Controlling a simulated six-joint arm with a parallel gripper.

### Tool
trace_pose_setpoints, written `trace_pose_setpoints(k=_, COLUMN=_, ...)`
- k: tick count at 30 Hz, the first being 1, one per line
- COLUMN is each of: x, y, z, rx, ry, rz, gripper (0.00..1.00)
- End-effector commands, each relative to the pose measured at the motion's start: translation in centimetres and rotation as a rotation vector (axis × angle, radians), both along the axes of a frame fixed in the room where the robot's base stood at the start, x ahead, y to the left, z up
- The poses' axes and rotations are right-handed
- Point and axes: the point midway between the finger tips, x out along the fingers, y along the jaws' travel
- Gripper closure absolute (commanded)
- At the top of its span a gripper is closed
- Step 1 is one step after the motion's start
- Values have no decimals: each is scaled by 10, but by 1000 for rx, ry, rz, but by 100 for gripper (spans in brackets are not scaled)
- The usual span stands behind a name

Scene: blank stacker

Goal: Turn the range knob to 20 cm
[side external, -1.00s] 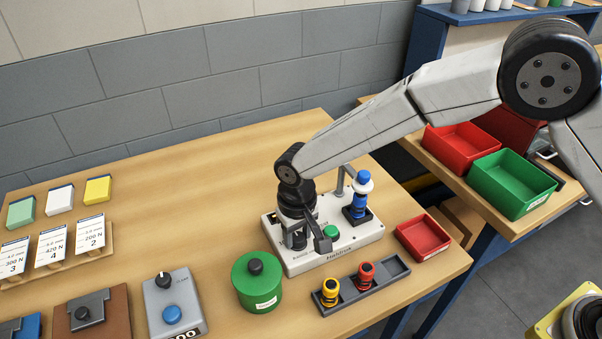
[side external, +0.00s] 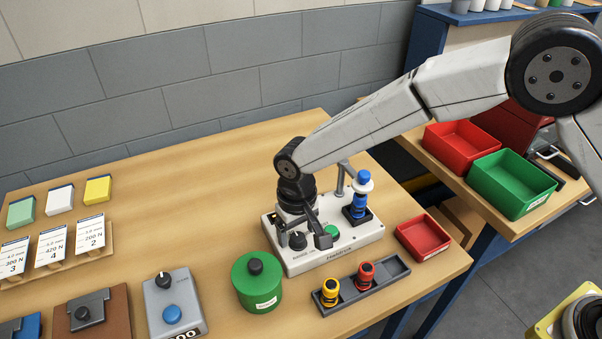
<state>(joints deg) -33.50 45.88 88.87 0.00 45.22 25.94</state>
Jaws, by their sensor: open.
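A grey-white instrument (side external: 345,249) stands on the wooden bench, with a green button (side external: 329,231) and a blue-and-white part on a post (side external: 358,195). A small black knob (side external: 298,241) shows on its left part, and I take this to be the range knob. My gripper (side external: 303,231) points down over that part, open, with its fingers close around or just above the knob. Contact cannot be told. The knob's scale and pointer are too small or hidden to read.
A green round container (side external: 257,285) stands in front of the instrument. A grey tray (side external: 381,282) holds a yellow piece (side external: 330,291) and a red piece (side external: 365,275). A red bin (side external: 423,237) is to the right. A grey control box (side external: 180,312) stands left.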

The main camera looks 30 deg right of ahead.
Motion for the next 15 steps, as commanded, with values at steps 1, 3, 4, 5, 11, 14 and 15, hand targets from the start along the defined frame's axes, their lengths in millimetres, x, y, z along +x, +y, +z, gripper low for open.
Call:
trace_pose_setpoints(k=1, x=0, y=0, z=6, rx=1, ry=-1, rz=0, gripper=18)
trace_pose_setpoints(k=3, x=0, y=0, z=14, rx=1, ry=-2, rz=0, gripper=18)
trace_pose_setpoints(k=4, x=0, y=0, z=18, rx=1, ry=-3, rz=0, gripper=18)
trace_pose_setpoints(k=5, x=0, y=0, z=22, rx=1, ry=-2, rz=0, gripper=18)
trace_pose_setpoints(k=11, x=0, y=0, z=48, rx=1, ry=-3, rz=0, gripper=18)
trace_pose_setpoints(k=14, x=0, y=0, z=58, rx=1, ry=-2, rz=0, gripper=18)
trace_pose_setpoints(k=15, x=0, y=0, z=61, rx=1, ry=-2, rz=0, gripper=18)
